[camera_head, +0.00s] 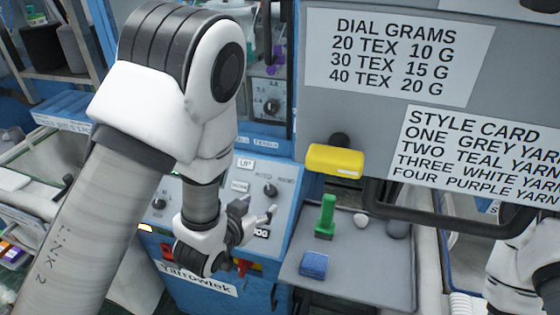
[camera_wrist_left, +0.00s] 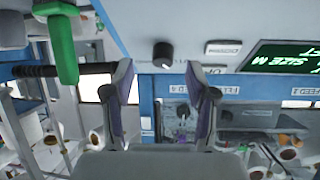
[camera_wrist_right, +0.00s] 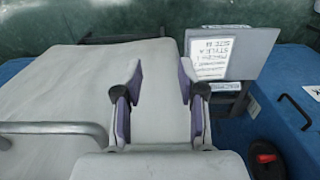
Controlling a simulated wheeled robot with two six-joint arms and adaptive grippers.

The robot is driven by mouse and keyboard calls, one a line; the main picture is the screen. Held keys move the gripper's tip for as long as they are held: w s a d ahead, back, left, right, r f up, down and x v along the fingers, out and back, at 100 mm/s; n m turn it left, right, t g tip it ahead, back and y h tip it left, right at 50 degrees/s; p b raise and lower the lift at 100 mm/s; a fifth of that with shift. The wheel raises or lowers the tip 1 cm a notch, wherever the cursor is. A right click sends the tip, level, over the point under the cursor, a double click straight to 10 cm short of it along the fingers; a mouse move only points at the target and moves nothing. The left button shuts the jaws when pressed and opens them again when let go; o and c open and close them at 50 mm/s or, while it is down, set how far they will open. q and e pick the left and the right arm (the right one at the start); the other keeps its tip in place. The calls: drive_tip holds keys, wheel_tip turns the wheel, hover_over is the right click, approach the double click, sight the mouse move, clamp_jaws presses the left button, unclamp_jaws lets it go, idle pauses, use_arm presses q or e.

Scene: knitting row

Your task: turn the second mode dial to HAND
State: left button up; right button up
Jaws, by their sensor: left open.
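A black dial (camera_head: 270,190) with small labels sits on the light upper face of the blue machine. Another black dial (camera_head: 158,203) sits further left on that face. I cannot read HAND or tell which dial counts as second. My left gripper (camera_head: 258,212) is open and empty, just below the right-hand dial in the head view. In the left wrist view a black dial (camera_wrist_left: 163,54) shows just beyond the gap between the open fingertips (camera_wrist_left: 160,80), apart from them. In the right wrist view my right gripper (camera_wrist_right: 160,88) is open and empty; its fingers are hidden in the head view.
A grey shelf (camera_head: 340,285) right of the panel holds a green tool (camera_head: 326,217) and a blue block (camera_head: 313,264). A grey board (camera_head: 400,110) with notices and a yellow handle (camera_head: 335,160) overhangs it. A third dial (camera_head: 271,107) is on a unit behind.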

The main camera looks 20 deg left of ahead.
sight(268, 191)
use_arm(q)
drive_tip(key=w, duration=0.2)
drive_tip(key=w+p, duration=0.1)
drive_tip(key=w, duration=0.1)
drive_tip(key=w+p, duration=0.1)
drive_tip(key=w, duration=0.1)
drive_tip(key=shift+w+d+f, duration=0.2)
drive_tip(key=shift+d+f, duration=0.1)
drive_tip(key=shift+f, duration=0.1)
drive_tip(key=shift+s+a+r+t, duration=0.1)
drive_tip(key=shift+s+r+t, duration=0.05)
drive_tip(key=shift+s+t, duration=0.2)
drive_tip(key=shift+w, duration=0.15)
clamp_jaws()
use_arm(e)
drive_tip(key=r, duration=0.1)
drive_tip(key=s+r, duration=0.1)
drive_tip(key=r, duration=0.1)
drive_tip(key=shift+a, duration=0.15)
